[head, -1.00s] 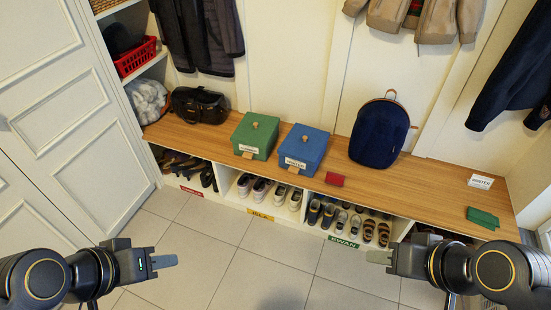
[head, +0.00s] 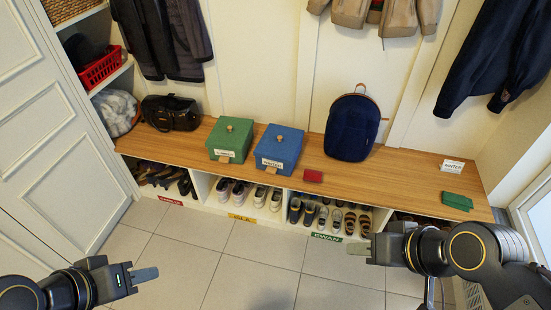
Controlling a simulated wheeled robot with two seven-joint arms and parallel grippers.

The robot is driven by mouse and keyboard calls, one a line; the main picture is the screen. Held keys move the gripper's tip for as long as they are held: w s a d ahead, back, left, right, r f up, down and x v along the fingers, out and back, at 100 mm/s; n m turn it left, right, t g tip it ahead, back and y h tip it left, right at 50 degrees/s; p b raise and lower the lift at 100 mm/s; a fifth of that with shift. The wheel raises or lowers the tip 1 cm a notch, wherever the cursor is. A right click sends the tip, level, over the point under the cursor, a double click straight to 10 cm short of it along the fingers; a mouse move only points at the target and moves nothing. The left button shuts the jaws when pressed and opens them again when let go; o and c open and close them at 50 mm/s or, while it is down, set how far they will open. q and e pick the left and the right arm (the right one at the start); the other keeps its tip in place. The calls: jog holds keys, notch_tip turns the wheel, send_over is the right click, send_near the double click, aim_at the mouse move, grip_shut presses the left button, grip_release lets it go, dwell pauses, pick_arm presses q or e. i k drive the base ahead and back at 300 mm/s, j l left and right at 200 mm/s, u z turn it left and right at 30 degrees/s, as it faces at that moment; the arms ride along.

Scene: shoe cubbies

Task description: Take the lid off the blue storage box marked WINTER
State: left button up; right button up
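The blue storage box (head: 273,157) stands on the wooden bench top, with its lid (head: 280,141) on and a small knob on top. A white label on its front looks like WINTER, though it is small. A green box (head: 222,148) of the same kind stands just left of it, its lid on and its label too small to read surely. My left gripper (head: 150,273) is low at the left, over the floor, away from the boxes. My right gripper (head: 362,248) is in front of the cubbies at the lower right. Both look empty; their finger gaps are not clear.
The wooden bench (head: 400,180) also bears a black bag (head: 171,113), a navy backpack (head: 352,128), a red wallet-like item (head: 313,176), a white card (head: 452,166) and green folded items (head: 457,201). Shoes fill the cubbies below. Coats hang above. The tiled floor (head: 255,275) is clear.

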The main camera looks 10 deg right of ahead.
aim_at(280, 143)
jog(key=i+l+u, duration=0.5)
jog(key=i, duration=0.4)
jog(key=i+l+u, duration=0.5)
jog(key=i+l, duration=0.2)
jog(key=i, duration=0.1)
